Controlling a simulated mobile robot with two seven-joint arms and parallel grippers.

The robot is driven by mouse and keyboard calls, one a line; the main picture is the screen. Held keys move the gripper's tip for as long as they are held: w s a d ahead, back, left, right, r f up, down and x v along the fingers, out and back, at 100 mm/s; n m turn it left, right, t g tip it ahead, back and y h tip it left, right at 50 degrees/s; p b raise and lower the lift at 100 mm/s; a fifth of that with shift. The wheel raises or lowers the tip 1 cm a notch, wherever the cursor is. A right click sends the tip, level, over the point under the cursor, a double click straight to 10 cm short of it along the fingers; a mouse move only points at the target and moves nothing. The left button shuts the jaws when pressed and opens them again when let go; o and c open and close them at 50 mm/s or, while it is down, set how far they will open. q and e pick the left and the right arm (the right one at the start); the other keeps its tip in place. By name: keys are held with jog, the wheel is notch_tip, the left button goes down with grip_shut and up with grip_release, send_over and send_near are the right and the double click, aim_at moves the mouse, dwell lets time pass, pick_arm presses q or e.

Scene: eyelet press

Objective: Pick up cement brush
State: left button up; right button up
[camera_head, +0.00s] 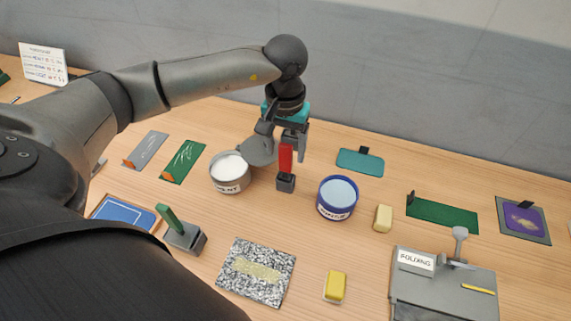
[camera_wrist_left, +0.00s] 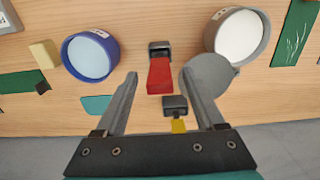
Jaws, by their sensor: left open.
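The red-handled brush (camera_head: 285,158), which I take for the cement brush, stands upright in a small dark holder (camera_head: 285,183) between two tins. In the left wrist view its red handle (camera_wrist_left: 160,77) shows between my open fingers. My left gripper (camera_head: 284,150) is above and around the handle's upper part, with nothing clamped; whether a finger touches it I cannot tell. The white-filled tin (camera_head: 229,170), its label ending in "ENT", stands left of the brush, with a grey disc (camera_head: 258,152) at its rim. My right gripper is out of view.
A blue tin (camera_head: 338,197) stands close right of the brush. A green-handled block (camera_head: 183,234), speckled plate (camera_head: 257,271), yellow blocks (camera_head: 335,287) and a grey press-like fixture (camera_head: 440,287) lie nearer. In the wrist view, a dark piece with a yellow part (camera_wrist_left: 179,125) shows near the fingers.

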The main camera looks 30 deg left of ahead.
aim_at(285, 170)
pick_arm(q)
jog(key=shift+f, duration=1.55)
jog(key=shift+c, duration=0.3)
grip_shut()
